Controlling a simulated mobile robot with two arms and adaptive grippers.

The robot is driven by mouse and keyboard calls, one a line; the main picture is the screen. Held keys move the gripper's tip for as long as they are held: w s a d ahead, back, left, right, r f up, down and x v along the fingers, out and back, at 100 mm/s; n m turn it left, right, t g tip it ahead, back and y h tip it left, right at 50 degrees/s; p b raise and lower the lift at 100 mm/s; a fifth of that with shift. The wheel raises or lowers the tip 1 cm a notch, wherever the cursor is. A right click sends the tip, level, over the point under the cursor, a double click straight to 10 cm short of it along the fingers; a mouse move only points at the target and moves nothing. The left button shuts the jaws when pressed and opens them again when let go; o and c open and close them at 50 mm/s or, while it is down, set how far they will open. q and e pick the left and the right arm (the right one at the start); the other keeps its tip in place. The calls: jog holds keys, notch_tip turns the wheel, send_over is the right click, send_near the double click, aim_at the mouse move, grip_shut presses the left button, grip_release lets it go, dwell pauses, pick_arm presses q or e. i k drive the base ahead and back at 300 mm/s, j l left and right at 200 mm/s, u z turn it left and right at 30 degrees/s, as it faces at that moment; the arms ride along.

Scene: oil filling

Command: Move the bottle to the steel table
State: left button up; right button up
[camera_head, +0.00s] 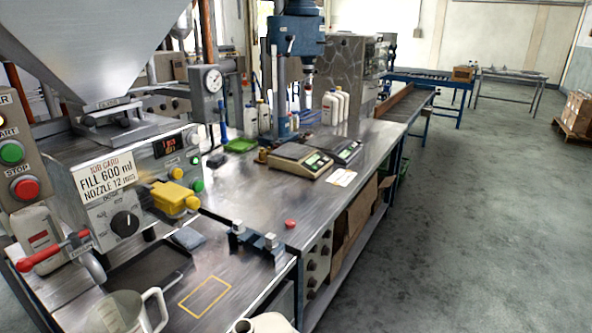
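A white bottle (268,324) with an open neck shows only its top at the bottom edge; what it stands on or is held by is out of frame. A long steel table (262,205) runs from the front into the room. A yellow rectangle (205,297) is marked on the bare steel surface at the front. Another white bottle (38,232) stands at the left behind a red-handled lever. Several white bottles (335,106) stand at the back of the table. Neither of my grippers is in view.
A filling machine (125,190) with a hopper stands at the left. A clear jug (122,312) is at the front left. A clamp-like fixture (255,242), a red cap (290,224) and scales (300,160) are on the steel. Open floor (470,220) lies to the right.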

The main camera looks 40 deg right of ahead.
aim_at(295, 205)
jog(key=i+l, duration=0.2)
jog(key=l, duration=0.2)
jog(key=i+l, duration=0.2)
jog(key=l, duration=0.2)
jog(key=i+l, duration=0.25)
jog(key=l, duration=0.2)
jog(key=i+l, duration=0.2)
jog(key=l, duration=0.2)
jog(key=i+l, duration=0.2)
jog(key=l, duration=0.2)
